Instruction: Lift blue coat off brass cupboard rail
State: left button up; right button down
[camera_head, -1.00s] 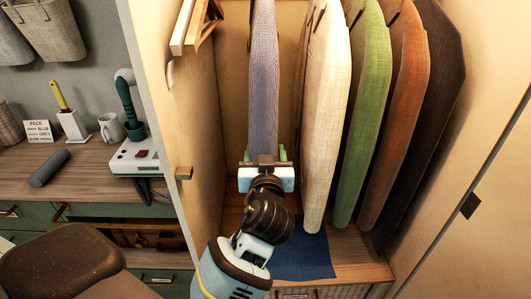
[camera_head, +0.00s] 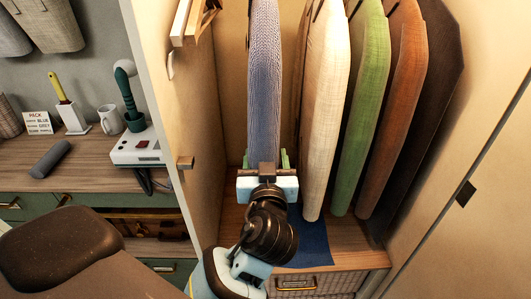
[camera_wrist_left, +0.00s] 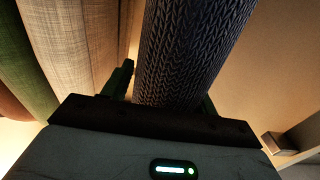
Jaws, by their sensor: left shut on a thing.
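The blue coat (camera_head: 264,80) is a long knitted garment hanging narrow edge towards me, at the left of the clothes in the open cupboard. My left gripper (camera_head: 267,172) is at its lower visible end, with the fingers closed around it. In the left wrist view the knitted coat (camera_wrist_left: 185,50) passes between the green fingers (camera_wrist_left: 165,90). The brass rail and the coat's top are above the head view, so I cannot tell whether the coat still hangs on the rail. My right gripper is not in view.
Cream (camera_head: 326,100), green (camera_head: 362,110), orange (camera_head: 398,100) and dark brown (camera_head: 432,120) garments hang close on the right. The cupboard's left wall (camera_head: 195,120) is near. A blue cloth (camera_head: 308,240) lies on the cupboard floor. A bench (camera_head: 85,165) with small items stands left.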

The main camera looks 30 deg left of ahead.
pick_arm(q)
jog(key=v, duration=0.6)
dwell(0.6)
jog(key=shift+d+r, duration=0.1)
